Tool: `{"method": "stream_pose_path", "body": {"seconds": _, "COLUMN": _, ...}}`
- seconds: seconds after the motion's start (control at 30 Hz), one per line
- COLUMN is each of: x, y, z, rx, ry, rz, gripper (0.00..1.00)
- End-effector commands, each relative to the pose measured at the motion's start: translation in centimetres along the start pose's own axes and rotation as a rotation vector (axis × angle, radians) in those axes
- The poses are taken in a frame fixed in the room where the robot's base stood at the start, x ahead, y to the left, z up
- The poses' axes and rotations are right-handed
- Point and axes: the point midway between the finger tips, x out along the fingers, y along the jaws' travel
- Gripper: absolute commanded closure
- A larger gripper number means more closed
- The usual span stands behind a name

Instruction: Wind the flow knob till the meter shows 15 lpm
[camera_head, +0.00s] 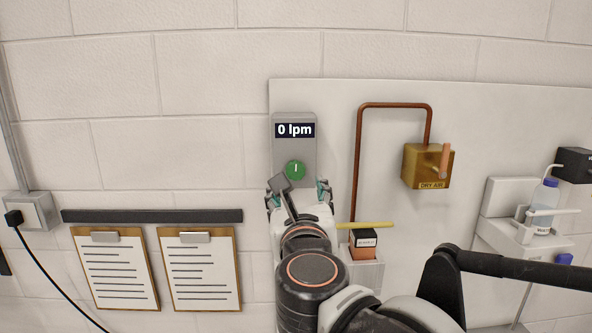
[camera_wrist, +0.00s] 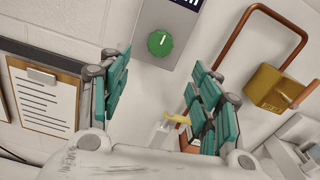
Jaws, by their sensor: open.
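The flow knob (camera_head: 295,170) is a round green dial with a small white mark near its top. It sits on the lower part of the grey meter (camera_head: 307,153), whose dark display (camera_head: 295,130) reads 0 lpm. My gripper (camera_head: 299,188) is just below the knob in the head view, with its fingers spread. In the wrist view my gripper (camera_wrist: 160,92) is open, teal pads wide apart, and the knob (camera_wrist: 160,43) shows beyond and between them, untouched. The wrist view cuts off most of the display.
A brass dry air box (camera_head: 426,166) with a copper pipe (camera_head: 358,160) is on the panel to the right. A yellow-handled item (camera_head: 368,225) stands close right of my arm. Clipboards (camera_head: 115,270) hang at left. A bottle (camera_head: 544,203) stands far right.

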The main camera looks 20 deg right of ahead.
Motion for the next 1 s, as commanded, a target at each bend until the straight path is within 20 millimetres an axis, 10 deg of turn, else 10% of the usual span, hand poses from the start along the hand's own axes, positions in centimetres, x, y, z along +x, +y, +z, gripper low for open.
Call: {"method": "stream_pose_path", "body": {"seconds": 1.0, "x": 11.8, "y": 0.0, "z": 0.0, "rx": 0.004, "ry": 0.001, "rz": 0.000, "gripper": 0.42}}
